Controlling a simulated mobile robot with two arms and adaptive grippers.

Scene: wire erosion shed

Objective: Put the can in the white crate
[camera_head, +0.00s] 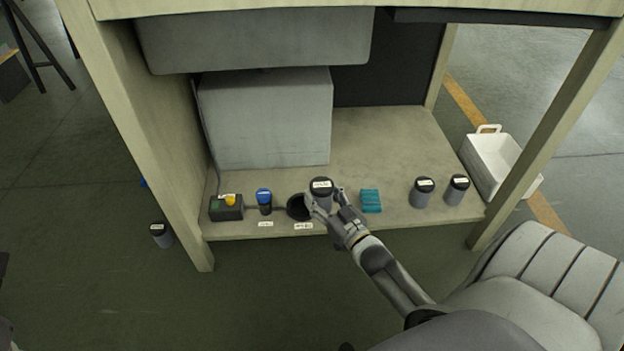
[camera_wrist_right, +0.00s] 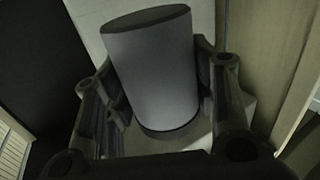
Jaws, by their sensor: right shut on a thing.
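My right gripper (camera_head: 325,203) is shut on a grey can with a dark lid and a white label (camera_head: 321,187), held over the front of the bench shelf. In the right wrist view the same can (camera_wrist_right: 156,75) stands tilted between the two fingers (camera_wrist_right: 160,105). The white crate (camera_head: 492,160) stands on the floor to the right of the bench, behind its right front post; it looks empty as far as I can see. Two similar grey cans (camera_head: 422,193) and (camera_head: 456,190) stand on the shelf's right part. My left gripper is not in view.
The shelf (camera_head: 390,140) also bears a dark round dish (camera_head: 298,207), a teal block (camera_head: 370,201), a blue-topped knob (camera_head: 264,200) and a switch box (camera_head: 227,207). The bench's right post (camera_head: 550,120) stands near the crate. Another can (camera_head: 161,235) is on the floor.

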